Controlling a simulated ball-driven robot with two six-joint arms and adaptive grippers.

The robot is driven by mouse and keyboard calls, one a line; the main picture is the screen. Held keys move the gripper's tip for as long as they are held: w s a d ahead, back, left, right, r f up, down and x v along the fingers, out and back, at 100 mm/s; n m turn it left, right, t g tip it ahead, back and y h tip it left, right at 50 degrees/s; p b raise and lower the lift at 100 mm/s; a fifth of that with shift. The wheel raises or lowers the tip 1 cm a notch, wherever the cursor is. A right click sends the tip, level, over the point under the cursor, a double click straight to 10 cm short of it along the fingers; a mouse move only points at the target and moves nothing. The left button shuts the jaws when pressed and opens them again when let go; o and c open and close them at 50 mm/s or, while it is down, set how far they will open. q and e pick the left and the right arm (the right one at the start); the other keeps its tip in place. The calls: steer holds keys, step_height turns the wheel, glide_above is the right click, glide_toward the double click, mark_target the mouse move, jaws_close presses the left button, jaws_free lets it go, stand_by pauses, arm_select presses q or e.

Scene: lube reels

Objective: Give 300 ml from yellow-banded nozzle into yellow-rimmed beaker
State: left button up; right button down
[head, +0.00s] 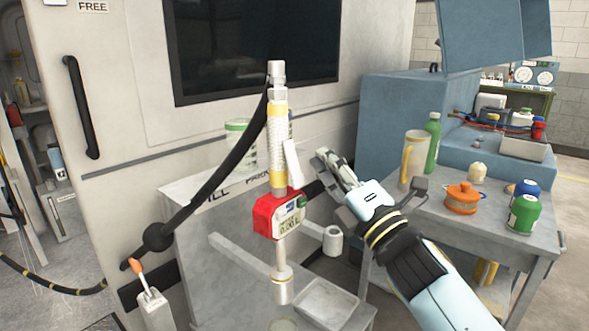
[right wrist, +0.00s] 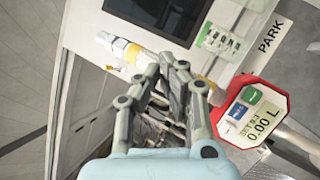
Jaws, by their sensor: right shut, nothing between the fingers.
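The yellow-banded nozzle (head: 278,150) stands upright in the head view, with a red meter (head: 268,216) below its ribbed grip. The meter reads 0.00 L; it also shows in the right wrist view (right wrist: 243,108). My right gripper (head: 325,162) is shut and empty, just right of the nozzle and apart from it. In the wrist view its fingertips (right wrist: 174,66) are near the nozzle's pale tube (right wrist: 130,51). A clear beaker with a yellow strip (head: 415,160) stands on the right-hand table; I cannot tell its rim colour. My left gripper is out of view.
A green-marked clear beaker (head: 238,145) stands behind the nozzle. A black hose (head: 215,180) runs from the nozzle's top down left. An orange-tipped lever (head: 137,266) stands lower left.

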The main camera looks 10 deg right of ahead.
mark_target(293, 164)
steer(key=shift+w+a+f+b, duration=0.4)
steer(key=shift+w+a, duration=0.3)
steer(key=shift+w, duration=0.15)
steer(key=shift+w+a, duration=0.1)
steer(key=shift+w, duration=0.05)
stand_by(0.8)
steer(key=shift+w+a+f, duration=0.15)
steer(key=shift+w, duration=0.05)
steer(key=shift+w+a+f+b, duration=0.15)
steer(key=shift+w+a+b, duration=0.15)
steer(key=shift+w+b, duration=0.15)
stand_by(0.9)
steer(key=shift+s, duration=0.1)
steer(key=shift+s+d+r+p, duration=0.35)
steer(key=shift+s+d+p, duration=0.2)
steer(key=shift+s, duration=0.2)
